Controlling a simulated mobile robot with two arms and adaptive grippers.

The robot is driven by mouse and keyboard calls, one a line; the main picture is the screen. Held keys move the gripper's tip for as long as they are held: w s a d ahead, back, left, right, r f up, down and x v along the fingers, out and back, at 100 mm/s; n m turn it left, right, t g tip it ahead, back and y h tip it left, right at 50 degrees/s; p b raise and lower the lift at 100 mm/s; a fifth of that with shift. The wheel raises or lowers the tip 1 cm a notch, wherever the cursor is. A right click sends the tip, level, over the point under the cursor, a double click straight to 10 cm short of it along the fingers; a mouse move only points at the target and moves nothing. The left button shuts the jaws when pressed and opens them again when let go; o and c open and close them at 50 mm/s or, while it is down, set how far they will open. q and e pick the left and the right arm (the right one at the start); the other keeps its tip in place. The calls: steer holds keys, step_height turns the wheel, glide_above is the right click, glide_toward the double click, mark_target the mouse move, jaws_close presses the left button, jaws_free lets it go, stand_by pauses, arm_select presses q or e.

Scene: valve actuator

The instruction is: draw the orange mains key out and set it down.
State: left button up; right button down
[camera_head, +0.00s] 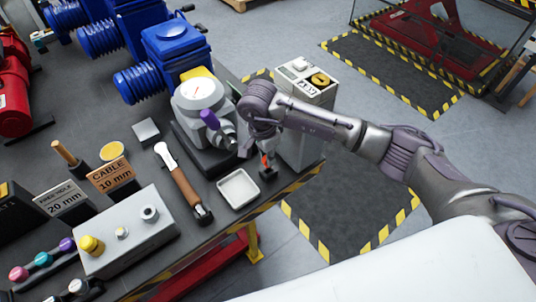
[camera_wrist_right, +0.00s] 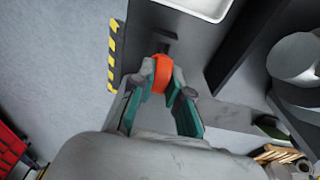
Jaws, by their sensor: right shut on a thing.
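The orange mains key (camera_head: 265,161) is near the front right edge of the bench, beside the white square tray. My right gripper (camera_head: 264,150) is shut on it from above. In the right wrist view the orange key (camera_wrist_right: 160,74) sits between the two fingertips (camera_wrist_right: 160,82). A small dark block (camera_head: 268,173) shows directly below the key; I cannot tell whether the key's lower end is still in it. My left gripper is not in view.
The white tray (camera_head: 238,189) looks empty, left of the key. A torque wrench (camera_head: 183,183) lies left of the tray. The striped edge is close.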

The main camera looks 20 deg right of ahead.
mark_target(263, 161)
steer(key=shift+b, duration=0.85)
stand_by(1.1)
steer(key=shift+f+b, duration=1.7)
steer(key=shift+b, duration=0.15)
steer(key=c, duration=1.1)
jaws_free()
steer(key=shift+r, duration=0.1)
steer(key=shift+o, duration=0.2)
steer(key=r, duration=0.4)
steer(key=a+r, duration=0.1)
steer(key=r, duration=0.7)
steer(key=shift+s+a, duration=0.15)
steer(key=shift+s, duration=0.1)
steer(key=shift+a+f, duration=0.1)
